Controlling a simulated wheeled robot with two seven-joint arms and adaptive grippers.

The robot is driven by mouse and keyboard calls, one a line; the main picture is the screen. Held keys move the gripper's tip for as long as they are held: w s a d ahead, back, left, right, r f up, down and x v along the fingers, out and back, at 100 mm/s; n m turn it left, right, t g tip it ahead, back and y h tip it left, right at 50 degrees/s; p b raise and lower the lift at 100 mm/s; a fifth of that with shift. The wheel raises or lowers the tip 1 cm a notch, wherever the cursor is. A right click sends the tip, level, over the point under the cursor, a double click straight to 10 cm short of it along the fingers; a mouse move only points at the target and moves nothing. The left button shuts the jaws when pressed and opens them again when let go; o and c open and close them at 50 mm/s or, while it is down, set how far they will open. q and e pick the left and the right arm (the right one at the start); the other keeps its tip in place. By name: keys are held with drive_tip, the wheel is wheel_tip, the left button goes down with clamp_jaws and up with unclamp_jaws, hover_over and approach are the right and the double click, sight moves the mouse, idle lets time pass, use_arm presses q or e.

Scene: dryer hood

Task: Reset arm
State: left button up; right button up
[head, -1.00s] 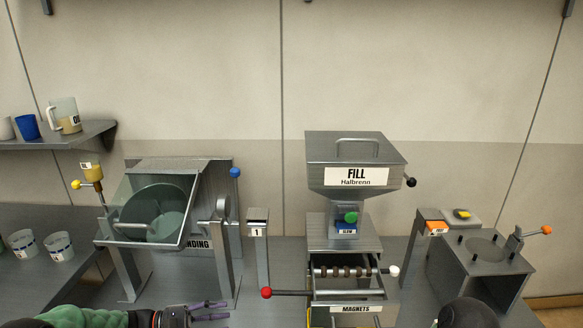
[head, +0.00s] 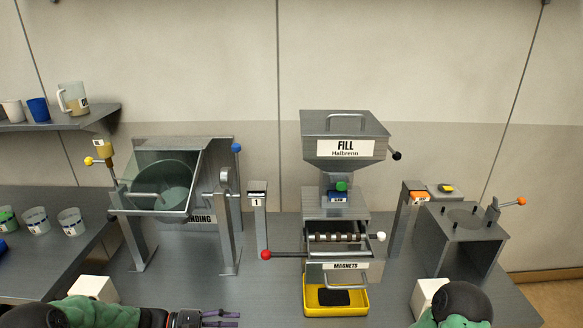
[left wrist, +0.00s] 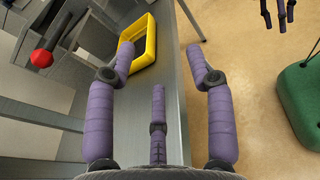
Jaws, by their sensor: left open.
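My left gripper (head: 222,318) comes in along the bottom edge of the head view, in front of the machines. In the left wrist view its purple fingers (left wrist: 165,70) are spread apart, with nothing between them. Below them are the table's front edge and the floor. Part of my right arm (head: 462,302) shows at the bottom right of the head view; its gripper is out of that view. Some dark purple fingers (left wrist: 278,12) show at the top right of the left wrist view, too little to tell their state.
The FILL hopper machine (head: 345,150) stands mid-table, with a red-knobbed lever (head: 266,254) and a yellow tray (head: 336,299) below. A tilted drum machine (head: 160,185) is left, a grey stand (head: 462,240) right. White blocks (head: 95,288) sit near the front. Cups stand at far left.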

use_arm(q)
drive_tip(key=s+d+f+m+g+y, duration=0.1)
drive_tip(key=s+d+f+m+y, duration=0.2)
drive_tip(key=s+f, duration=0.7)
drive_tip(key=s+d+f+m+y, duration=0.4)
drive_tip(key=s+f+m+y, duration=0.4)
drive_tip(key=f, duration=0.8)
drive_tip(key=s+m, duration=0.2)
drive_tip(key=m, duration=0.2)
drive_tip(key=shift+s+f+g+y, duration=0.2)
drive_tip(key=shift+f+g+y, duration=0.1)
drive_tip(key=shift+f+g, duration=0.1)
